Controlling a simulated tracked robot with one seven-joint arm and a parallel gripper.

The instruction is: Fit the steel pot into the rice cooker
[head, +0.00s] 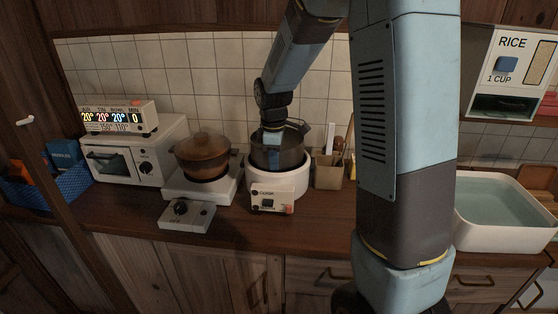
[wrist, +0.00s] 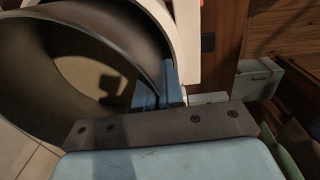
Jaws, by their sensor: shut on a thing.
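The steel pot (head: 277,157) is dark grey and open-topped, and appears upright at the mouth of the white rice cooker (head: 293,190) in the head view. Its lower part is out of sight at the cooker's rim; I cannot tell how deep it sits. My gripper (head: 273,136) is at the pot's upper edge, above the cooker. In the wrist view my blue fingers (wrist: 158,90) are shut on the wall of the pot (wrist: 150,60), whose empty inside fills the left. A curved white edge, likely the cooker (wrist: 190,40), shows beyond it.
A brown lidded pot (head: 203,152) stands on a white burner (head: 226,186) left of the cooker. A tan utensil holder (head: 328,172) stands close on the right. A toaster oven (head: 130,160) is at left and a water-filled basin (head: 500,232) at far right.

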